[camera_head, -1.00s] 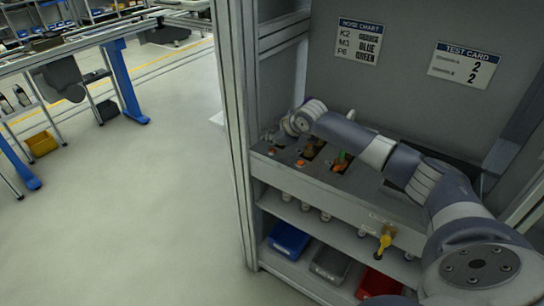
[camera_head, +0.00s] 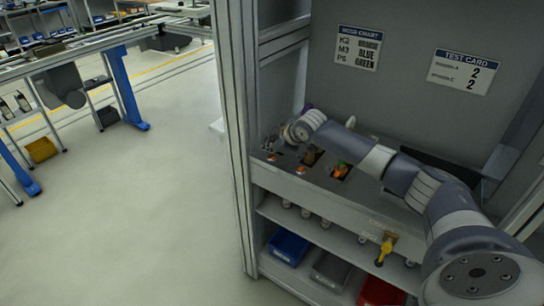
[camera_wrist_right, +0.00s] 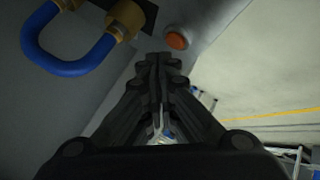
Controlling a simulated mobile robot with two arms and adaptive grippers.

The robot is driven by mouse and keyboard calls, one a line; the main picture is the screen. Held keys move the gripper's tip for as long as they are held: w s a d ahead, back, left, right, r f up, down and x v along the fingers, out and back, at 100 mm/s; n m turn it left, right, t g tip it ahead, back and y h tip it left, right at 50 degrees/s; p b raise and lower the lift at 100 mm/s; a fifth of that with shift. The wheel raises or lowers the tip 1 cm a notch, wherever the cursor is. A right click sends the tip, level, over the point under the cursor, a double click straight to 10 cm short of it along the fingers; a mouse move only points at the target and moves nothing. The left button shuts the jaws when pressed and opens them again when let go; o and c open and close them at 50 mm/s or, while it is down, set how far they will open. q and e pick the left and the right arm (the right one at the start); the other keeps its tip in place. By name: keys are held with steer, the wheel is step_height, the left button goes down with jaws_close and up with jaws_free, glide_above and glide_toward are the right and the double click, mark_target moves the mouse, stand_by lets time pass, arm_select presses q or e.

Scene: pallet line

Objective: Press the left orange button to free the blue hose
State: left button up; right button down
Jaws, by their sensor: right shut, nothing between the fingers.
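The left orange button (camera_head: 272,157) sits near the left end of the grey panel (camera_head: 320,182) in the head view. An orange button (camera_wrist_right: 176,41) also shows in the right wrist view, just beyond my fingertips and slightly right. The blue hose (camera_wrist_right: 75,68) is a loop with brass fittings at upper left in the wrist view; I cannot make it out in the head view. My right gripper (camera_wrist_right: 162,62) is shut and empty, its tips close to the button; I cannot tell if they touch. In the head view it is small, near the panel's left end. My left gripper is out of view.
A second orange button (camera_head: 300,170) and a green hose (camera_head: 342,163) are farther right on the panel. A yellow valve handle (camera_head: 385,248) sticks out below. Blue (camera_head: 288,247) and red (camera_head: 380,292) bins stand on the lower shelf. A metal post (camera_head: 232,130) borders the left side.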

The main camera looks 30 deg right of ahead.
steer(key=shift+f, duration=0.1)
stand_by(0.5)
steer(key=shift+f, duration=0.3)
steer(key=shift+f, duration=0.5)
stand_by(0.8)
steer(key=shift+r+p, duration=0.85)
steer(key=shift+p, duration=0.15)
